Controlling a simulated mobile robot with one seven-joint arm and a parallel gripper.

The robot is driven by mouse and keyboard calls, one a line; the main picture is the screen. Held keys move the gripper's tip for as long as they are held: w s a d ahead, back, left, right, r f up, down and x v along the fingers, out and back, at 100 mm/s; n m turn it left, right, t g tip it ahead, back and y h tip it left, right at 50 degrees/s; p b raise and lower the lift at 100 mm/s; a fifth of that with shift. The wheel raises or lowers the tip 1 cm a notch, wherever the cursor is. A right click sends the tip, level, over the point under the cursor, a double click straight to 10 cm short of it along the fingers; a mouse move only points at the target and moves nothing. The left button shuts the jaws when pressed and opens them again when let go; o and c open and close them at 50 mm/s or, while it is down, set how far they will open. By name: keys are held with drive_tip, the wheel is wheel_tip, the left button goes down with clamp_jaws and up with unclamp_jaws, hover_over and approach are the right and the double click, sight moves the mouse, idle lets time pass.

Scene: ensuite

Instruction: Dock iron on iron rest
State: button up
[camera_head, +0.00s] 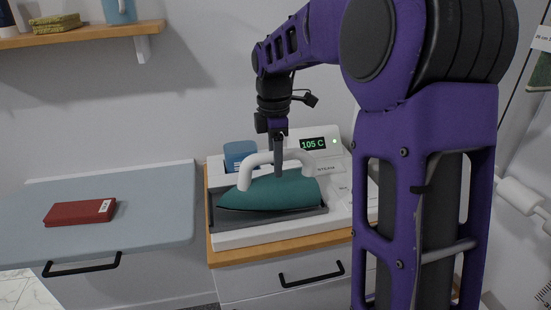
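The iron has a teal body (285,194) and a thick white handle. It sits over the dark grey tray of the iron rest (268,222), on a white steam station (292,235). I cannot tell whether its sole touches the tray. My gripper (279,170) reaches down from above to the middle of the handle. Its fingers overlap the handle, and the fingertips are partly hidden, so I cannot tell whether they are closed on it. The station's display (313,143) reads 105 C, with a lit dot beside it.
A blue container (240,155) stands behind the iron at the left. A grey-blue board (150,210) to the left carries a red box (80,212) and has free room around it. A wooden shelf (85,34) hangs at the upper left. A drawer handle (311,274) juts out below.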

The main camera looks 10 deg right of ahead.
drive_tip(key=shift+o, duration=0.8)
wheel_tip(320, 180, up, 12)
drive_tip(key=p, duration=0.2)
drive_tip(key=shift+a+r, duration=0.15)
